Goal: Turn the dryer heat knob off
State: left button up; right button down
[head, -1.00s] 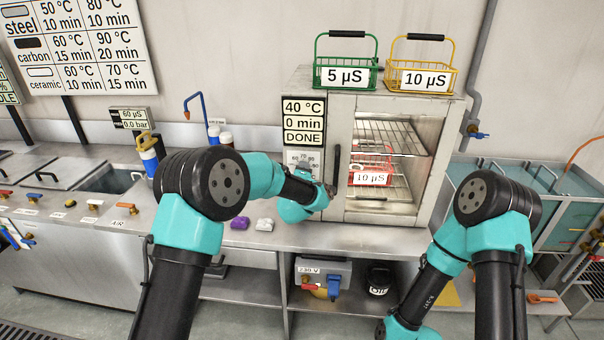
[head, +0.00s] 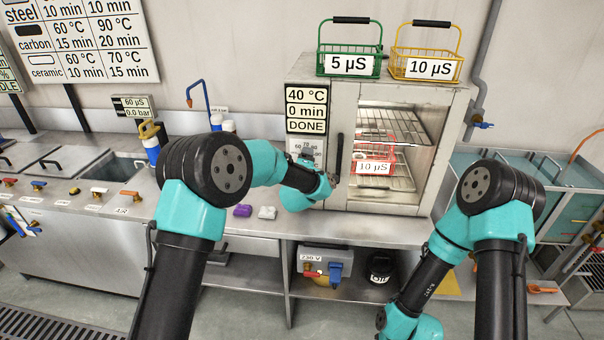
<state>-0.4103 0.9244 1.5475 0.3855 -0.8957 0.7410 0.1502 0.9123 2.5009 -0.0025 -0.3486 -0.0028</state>
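My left gripper (head: 329,185) is at the dryer's front, just below the dial plate and by the dark vertical handle (head: 339,155). Its fingers are too small and covered to read. My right arm is low at the right, and its gripper is out of view.
A green basket (head: 349,65) and a yellow basket (head: 427,67) stand on top of the dryer. A grey 230 V box (head: 323,262) sits on the shelf below.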

pick_arm(q)
jog(key=s+a, duration=0.2)
jog(key=s, duration=1.5)
jog(key=s+a+f+m+g, duration=0.4)
jog(key=a+f, duration=0.3)
jog(key=f, duration=0.5)
jog(key=s+a+f+m+g, duration=0.3)
jog(key=s+a+f+g, duration=0.25)
jog(key=f, duration=0.65)
jog(key=s+a+f+m+g, duration=0.1)
jog(key=s+a+f+g, duration=0.1)
jog(key=s, duration=0.4)
jog(key=s+a+f+m+g+h, duration=0.1)
jog(key=s+a+f+m+g, duration=0.1)
jog(key=s+f, duration=0.3)
jog(key=s+a+f+m+g, duration=0.2)
jog(key=s+a+f+g, duration=0.1)
jog(key=s, duration=0.5)
jog(key=shift+a+f+h, duration=0.4)
jog(key=shift+a+f, duration=0.15)
jog(key=shift+a, duration=0.2)
jog(key=shift+g, duration=0.25)
